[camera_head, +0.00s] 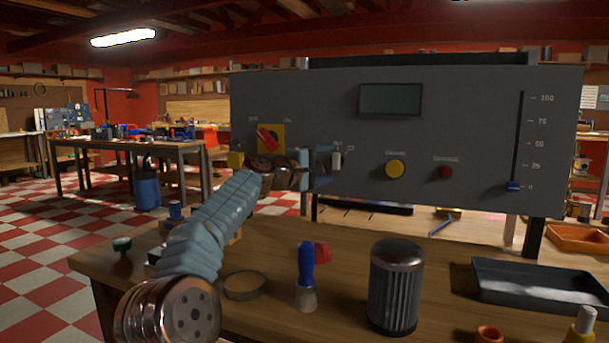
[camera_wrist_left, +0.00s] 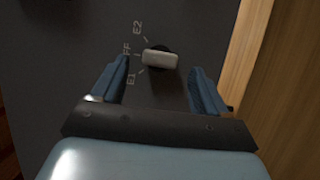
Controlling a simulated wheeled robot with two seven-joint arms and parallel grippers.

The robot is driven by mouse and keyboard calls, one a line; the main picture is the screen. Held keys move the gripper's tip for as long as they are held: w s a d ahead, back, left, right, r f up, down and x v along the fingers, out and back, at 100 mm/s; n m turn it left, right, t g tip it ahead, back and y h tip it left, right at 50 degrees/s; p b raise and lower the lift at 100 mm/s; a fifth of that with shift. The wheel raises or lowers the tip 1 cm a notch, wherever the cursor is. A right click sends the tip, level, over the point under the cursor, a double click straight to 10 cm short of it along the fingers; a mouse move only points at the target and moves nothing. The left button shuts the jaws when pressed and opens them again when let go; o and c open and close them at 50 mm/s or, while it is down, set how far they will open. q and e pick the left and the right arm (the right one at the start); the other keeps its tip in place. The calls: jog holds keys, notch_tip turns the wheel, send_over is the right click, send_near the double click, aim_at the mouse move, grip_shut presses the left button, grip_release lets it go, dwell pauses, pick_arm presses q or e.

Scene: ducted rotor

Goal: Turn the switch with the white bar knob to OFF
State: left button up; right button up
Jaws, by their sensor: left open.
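The white bar knob (camera_wrist_left: 160,57) sits on a grey panel between labels E2, OFF and E1; the OFF label is partly covered by a finger. In the left wrist view the bar lies nearly crosswise, its left end toward the OFF tick. It also shows in the head view as a small white piece (camera_head: 336,160). My left gripper (camera_wrist_left: 160,68) is open, its blue fingers on either side of the knob with gaps on both sides. In the head view this gripper (camera_head: 318,170) is at the panel's lower left. My right gripper is not in view.
The grey panel (camera_head: 300,100) also holds a red rotary switch (camera_head: 267,138), yellow button (camera_head: 395,169), red button (camera_head: 445,172) and blue slider (camera_head: 513,187). A ribbed cylinder (camera_head: 396,290), a brush (camera_head: 306,275) and a dark tray (camera_head: 540,295) are on the bench below.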

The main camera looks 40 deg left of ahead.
pick_arm(q)
jog(key=s+a+b, duration=0.1)
jog(key=s+b, duration=0.3)
jog(key=s, duration=0.7)
jog(key=shift+a, duration=0.3)
jog(key=shift+w, duration=0.1)
